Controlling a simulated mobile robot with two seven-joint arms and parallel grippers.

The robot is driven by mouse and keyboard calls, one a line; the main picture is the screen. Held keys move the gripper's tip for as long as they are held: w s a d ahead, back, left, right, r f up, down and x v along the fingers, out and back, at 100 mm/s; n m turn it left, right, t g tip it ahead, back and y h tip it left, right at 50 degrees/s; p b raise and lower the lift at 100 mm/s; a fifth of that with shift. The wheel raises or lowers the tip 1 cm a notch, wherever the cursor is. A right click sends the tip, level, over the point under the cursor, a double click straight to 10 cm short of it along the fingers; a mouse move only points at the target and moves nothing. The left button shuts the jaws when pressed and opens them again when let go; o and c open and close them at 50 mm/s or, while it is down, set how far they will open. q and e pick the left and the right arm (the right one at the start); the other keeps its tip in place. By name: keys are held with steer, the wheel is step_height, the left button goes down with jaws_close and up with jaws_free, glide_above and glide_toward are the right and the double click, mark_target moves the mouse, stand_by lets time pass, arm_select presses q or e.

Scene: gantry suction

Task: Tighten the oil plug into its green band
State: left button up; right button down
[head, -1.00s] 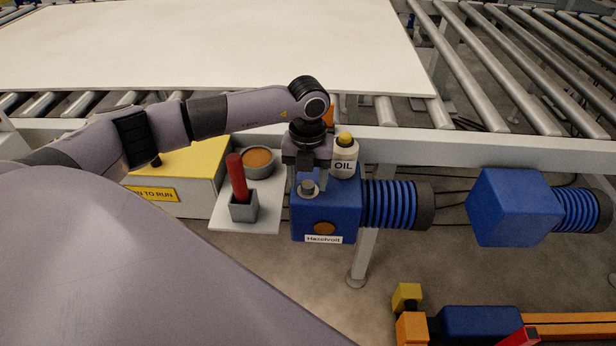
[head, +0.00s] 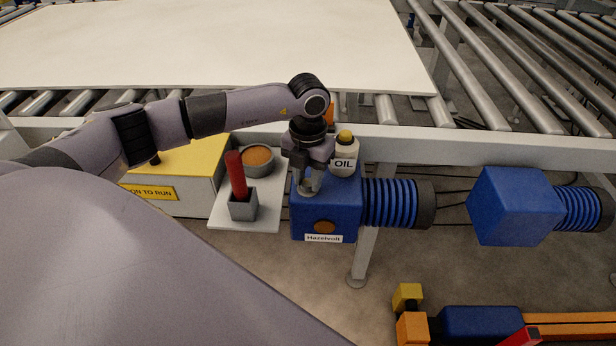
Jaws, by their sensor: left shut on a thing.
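My left gripper (head: 308,188) points down over the top of the blue pump housing (head: 343,218) labelled Hazelvolt. It is shut on the grey oil plug (head: 305,189), whose head sits low between the fingers on the housing's top. The fingers hide most of the plug, and I see no green band. The housing has a round orange-brown disc (head: 324,227) on its front. My right gripper is not in view.
A white OIL bottle (head: 344,160) with a yellow cap stands close behind the gripper. A pale shelf (head: 268,214) at left holds a brown-filled bowl (head: 258,159) and a red-handled tool (head: 236,175) in a grey holder. A conveyor (head: 490,62) lies behind.

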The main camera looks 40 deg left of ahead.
mark_target(308, 182)
arm_select(q)
steer(key=shift+m, duration=0.6)
steer(key=o, duration=1.1)
steer(key=shift+c, duration=0.2)
steer(key=shift+r, duration=0.1)
steer(key=shift+r, duration=3.5)
